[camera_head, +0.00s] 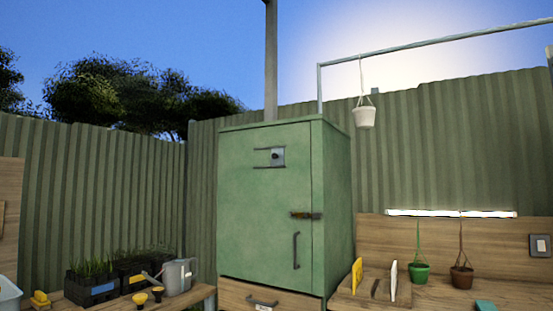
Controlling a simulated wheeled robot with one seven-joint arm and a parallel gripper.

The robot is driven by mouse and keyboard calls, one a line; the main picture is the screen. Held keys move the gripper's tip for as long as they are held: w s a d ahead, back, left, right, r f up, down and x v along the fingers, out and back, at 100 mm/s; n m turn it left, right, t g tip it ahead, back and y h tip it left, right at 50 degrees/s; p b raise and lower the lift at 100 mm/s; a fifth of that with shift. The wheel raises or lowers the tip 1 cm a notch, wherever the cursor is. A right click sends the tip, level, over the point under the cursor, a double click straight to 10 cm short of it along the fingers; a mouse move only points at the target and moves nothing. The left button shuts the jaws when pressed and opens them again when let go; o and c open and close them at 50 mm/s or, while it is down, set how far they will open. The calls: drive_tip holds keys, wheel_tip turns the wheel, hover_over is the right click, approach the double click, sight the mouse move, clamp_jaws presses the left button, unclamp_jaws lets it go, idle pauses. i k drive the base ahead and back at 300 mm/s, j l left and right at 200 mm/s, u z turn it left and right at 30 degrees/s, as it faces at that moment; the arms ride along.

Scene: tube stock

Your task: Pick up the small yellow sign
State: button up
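A small upright yellow panel (356,274), which looks like the yellow sign, stands on a wooden board or rack (345,297) on the bench at the lower right. It is seen nearly edge-on, so its face is hard to read. A similar white panel (393,281) stands to its right, with a dark slot or piece between them. My gripper is not in view.
A tall green cabinet (265,200) with a closed door stands left of the panels. A watering can (178,277), planter box (92,289) and yellow items sit at lower left.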

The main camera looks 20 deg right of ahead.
sight(357, 267)
drive_tip(key=k+l, duration=0.15)
drive_tip(key=k+z, duration=0.1)
drive_tip(key=z, duration=0.25)
drive_tip(key=k+l+z, duration=0.1)
drive_tip(key=z, duration=0.25)
drive_tip(key=k+l+z, duration=0.1)
drive_tip(key=z, duration=2.2)
drive_tip(key=j, duration=0.2)
drive_tip(key=j+u, duration=1.25)
drive_tip(key=i+j, duration=0.05)
